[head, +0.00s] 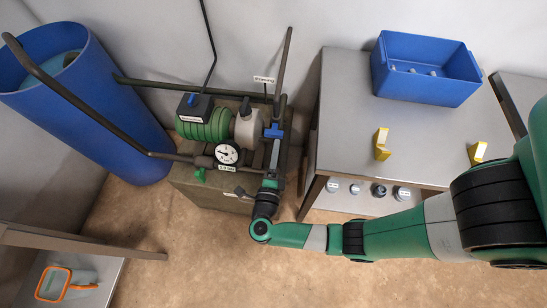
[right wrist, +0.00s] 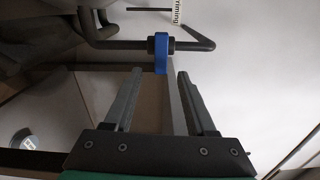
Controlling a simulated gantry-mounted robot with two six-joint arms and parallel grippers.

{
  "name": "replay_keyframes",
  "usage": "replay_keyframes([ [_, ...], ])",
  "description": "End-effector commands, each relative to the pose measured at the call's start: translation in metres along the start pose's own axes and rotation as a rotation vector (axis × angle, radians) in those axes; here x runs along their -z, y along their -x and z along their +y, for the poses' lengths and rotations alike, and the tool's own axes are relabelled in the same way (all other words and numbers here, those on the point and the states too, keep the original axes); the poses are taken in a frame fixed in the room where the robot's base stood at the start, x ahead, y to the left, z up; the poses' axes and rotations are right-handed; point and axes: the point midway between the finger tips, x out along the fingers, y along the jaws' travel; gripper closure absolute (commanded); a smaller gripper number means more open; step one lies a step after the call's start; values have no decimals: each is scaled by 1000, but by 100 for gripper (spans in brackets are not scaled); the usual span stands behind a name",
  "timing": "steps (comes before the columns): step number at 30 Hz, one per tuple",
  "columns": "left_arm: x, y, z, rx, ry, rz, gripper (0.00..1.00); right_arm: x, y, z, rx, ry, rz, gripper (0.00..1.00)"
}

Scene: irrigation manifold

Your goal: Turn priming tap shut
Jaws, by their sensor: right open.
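The priming tap has a blue handle (head: 273,132) on a dark pipe, below a white label (head: 264,79). In the right wrist view the blue handle (right wrist: 162,52) stands edge-on, upright, just beyond the fingertips and roughly between their lines. Part of a label reading "priming" (right wrist: 178,12) shows above it. My right gripper (head: 272,158) points up at the tap from below. Its two fingers (right wrist: 158,80) are apart with nothing between them. My left gripper is not in view.
A green pump (head: 205,127), pressure gauge (head: 228,153) and green tap (head: 199,174) sit left of the gripper. A blue barrel (head: 120,125) stands at left. A grey bench (head: 345,95) with a blue bin (head: 425,90) and yellow brackets (head: 382,145) is at right.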

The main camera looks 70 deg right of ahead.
Motion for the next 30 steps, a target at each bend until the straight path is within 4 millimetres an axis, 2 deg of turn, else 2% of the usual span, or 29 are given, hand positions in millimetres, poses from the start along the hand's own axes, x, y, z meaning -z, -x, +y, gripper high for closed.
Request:
replay_keyframes([
  [3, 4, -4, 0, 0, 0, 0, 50, -1, 27, -1, -1, 0, -6, 44],
  [9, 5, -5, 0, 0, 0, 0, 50, 0, 49, 0, -1, 0, -1, 44],
  [26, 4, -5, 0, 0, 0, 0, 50, 0, 50, 0, -1, -1, 1, 44],
  [28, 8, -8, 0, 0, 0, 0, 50, 1, 48, -4, 0, -1, 9, 44],
  [30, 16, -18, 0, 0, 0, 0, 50, -5, 41, -24, -2, -27, 35, 44],
])
